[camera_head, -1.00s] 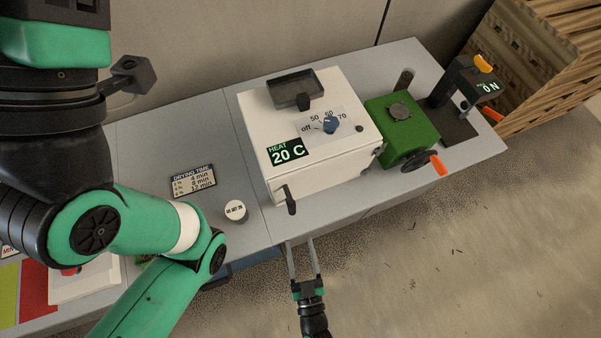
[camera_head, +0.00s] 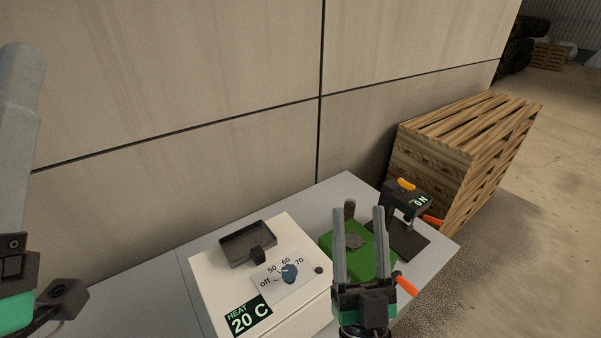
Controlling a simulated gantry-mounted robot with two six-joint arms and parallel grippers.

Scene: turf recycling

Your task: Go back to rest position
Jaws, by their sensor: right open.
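My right gripper (camera_head: 359,215) is at the lower middle of the head view, pointing up in the picture. At the left edge, a grey finger-like part of my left gripper (camera_head: 18,140) shows close to the camera. The rest is cut off by the frame, so its opening cannot be told.
A dark press-like device (camera_head: 405,200) stands at the bench's right end. Wooden pallets (camera_head: 460,150) are stacked beyond. A panelled wall (camera_head: 180,110) stands behind.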

